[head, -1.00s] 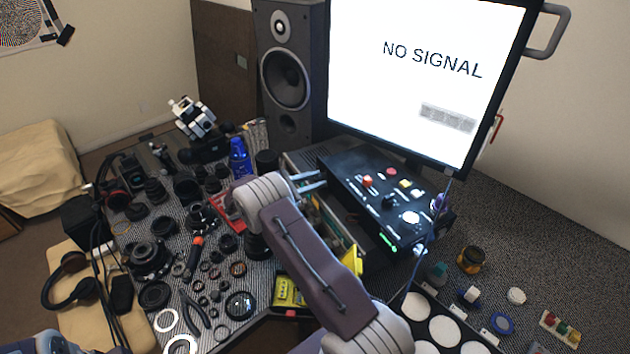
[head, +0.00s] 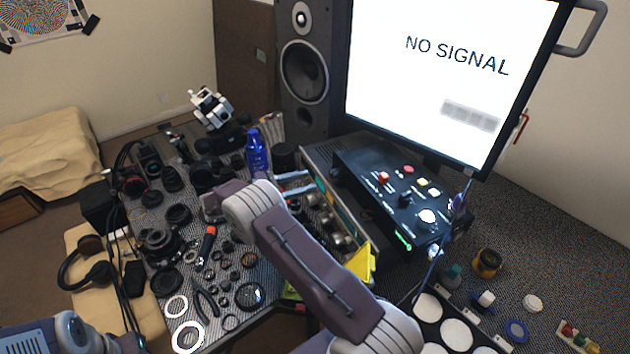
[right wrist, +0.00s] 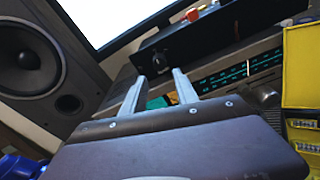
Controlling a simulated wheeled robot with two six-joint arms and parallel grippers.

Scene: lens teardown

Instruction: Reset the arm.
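My right gripper (head: 302,182) reaches over the middle of the bench, in front of the black control box (head: 400,190). In the right wrist view its two metal fingers (right wrist: 160,85) stand apart with nothing between them. They point toward the dial front of a receiver (right wrist: 235,75) and the control box (right wrist: 205,38) above it. My right forearm hides part of the bench. Part of my left arm shows at the bottom left, but its gripper is out of the picture.
Lens parts, rings and tools crowd the bench left of my arm. A blue bottle (head: 257,152) stands close behind the gripper. A speaker (head: 304,70) and a monitor (head: 445,70) stand at the back. A yellow bin (right wrist: 301,70) is at the right in the wrist view.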

